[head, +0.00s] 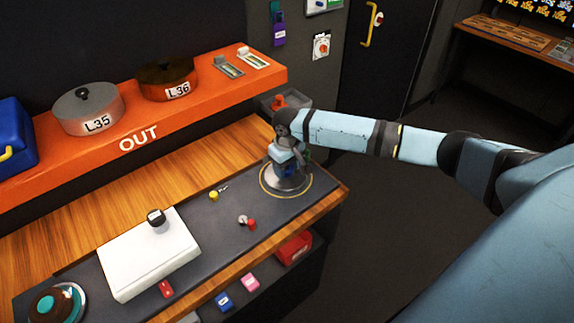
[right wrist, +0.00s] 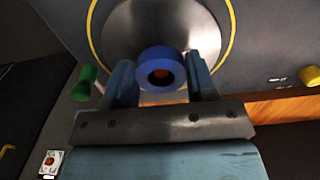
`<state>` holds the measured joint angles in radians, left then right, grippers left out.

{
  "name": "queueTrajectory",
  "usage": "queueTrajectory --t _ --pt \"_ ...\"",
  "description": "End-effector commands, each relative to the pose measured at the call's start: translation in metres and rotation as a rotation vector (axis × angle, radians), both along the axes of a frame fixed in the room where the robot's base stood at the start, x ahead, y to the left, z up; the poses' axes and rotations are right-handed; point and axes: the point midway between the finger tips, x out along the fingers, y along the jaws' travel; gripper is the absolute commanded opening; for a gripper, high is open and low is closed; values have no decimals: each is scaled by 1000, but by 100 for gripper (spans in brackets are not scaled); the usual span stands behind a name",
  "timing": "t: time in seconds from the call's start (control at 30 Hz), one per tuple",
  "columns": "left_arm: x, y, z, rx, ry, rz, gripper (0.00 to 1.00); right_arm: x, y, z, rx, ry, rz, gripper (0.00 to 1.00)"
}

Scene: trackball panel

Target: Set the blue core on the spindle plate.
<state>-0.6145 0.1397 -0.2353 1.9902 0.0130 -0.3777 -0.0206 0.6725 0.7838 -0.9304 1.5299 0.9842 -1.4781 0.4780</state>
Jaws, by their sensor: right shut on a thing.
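The blue core (right wrist: 146,60) is a thick ring with a dark hole and a reddish spot inside it. It sits between the two fingers of my right gripper (right wrist: 162,82), which is shut on it. The spindle plate (right wrist: 122,28) is a silver disc inside a yellow ring, directly beyond the core. In the head view my right gripper (head: 286,163) points down over the spindle plate (head: 293,186), at the right end of the dark panel, and mostly hides the core. I cannot tell whether the core touches the plate. My left gripper is not in view.
A white box (head: 150,255) with a black knob stands on the panel. Red and yellow knobs lie between it and the plate. An orange OUT shelf (head: 215,110) holds canisters L35 (head: 88,112) and L36 (head: 165,80) behind. A green knob (right wrist: 86,82) is beside the plate.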

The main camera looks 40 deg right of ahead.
Motion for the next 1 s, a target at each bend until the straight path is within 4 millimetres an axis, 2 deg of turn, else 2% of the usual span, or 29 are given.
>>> queueTrajectory --t 0.27,1.0 --pt "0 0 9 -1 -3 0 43 0 0 0 0 0 0 29" --pt "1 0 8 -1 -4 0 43 0 0 -8 1 1 0 29"
